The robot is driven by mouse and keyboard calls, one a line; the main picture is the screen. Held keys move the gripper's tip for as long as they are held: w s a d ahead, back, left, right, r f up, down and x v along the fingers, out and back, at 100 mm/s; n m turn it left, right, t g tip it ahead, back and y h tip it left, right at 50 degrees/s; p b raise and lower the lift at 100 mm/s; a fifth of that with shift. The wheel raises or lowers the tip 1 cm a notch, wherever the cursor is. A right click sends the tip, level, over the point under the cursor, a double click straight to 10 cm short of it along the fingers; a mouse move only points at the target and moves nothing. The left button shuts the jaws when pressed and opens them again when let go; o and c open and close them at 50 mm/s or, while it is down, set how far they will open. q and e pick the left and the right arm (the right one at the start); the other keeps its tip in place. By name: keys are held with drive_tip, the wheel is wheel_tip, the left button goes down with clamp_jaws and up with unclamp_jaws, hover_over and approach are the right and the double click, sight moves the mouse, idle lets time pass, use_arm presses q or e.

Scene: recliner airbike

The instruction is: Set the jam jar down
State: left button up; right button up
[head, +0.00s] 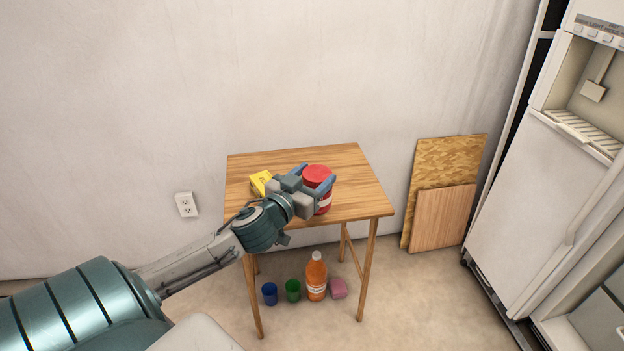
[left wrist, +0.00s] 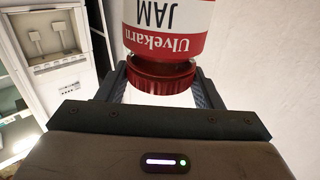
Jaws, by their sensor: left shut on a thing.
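The jam jar (head: 318,176) is red and white with a red lid, held over the right part of the small wooden table (head: 352,165). My left gripper (head: 315,180) is shut on it, with a blue finger on each side. In the left wrist view the jar (left wrist: 170,40) shows its "JAM" label upside down, with its red lid between the fingers (left wrist: 162,88). I cannot tell from these views whether the jar's base touches the tabletop. My right gripper is not in view.
A yellow object (head: 260,181) lies on the table left of the jar. On the floor below stand a blue cup (head: 270,294), a green cup (head: 293,290), an orange bottle (head: 316,277) and a pink block (head: 338,288). The tabletop's back and right are clear. A fridge (head: 540,160) stands right.

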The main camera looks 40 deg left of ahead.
use_arm(q)
drive_tip(key=w+a+f, duration=0.2)
drive_tip(key=w, duration=0.5)
drive_tip(key=w+a+f, duration=0.1)
drive_tip(key=w+f, duration=0.1)
drive_tip(key=w, duration=0.6)
drive_tip(key=shift+a+f, duration=0.35)
drive_tip(key=shift+a, duration=0.05)
drive_tip(key=o, duration=1.8)
drive_tip(key=shift+f, duration=0.15)
drive_tip(key=s, duration=0.8)
drive_tip(key=s+d+b, duration=0.1)
drive_tip(key=s, duration=0.3)
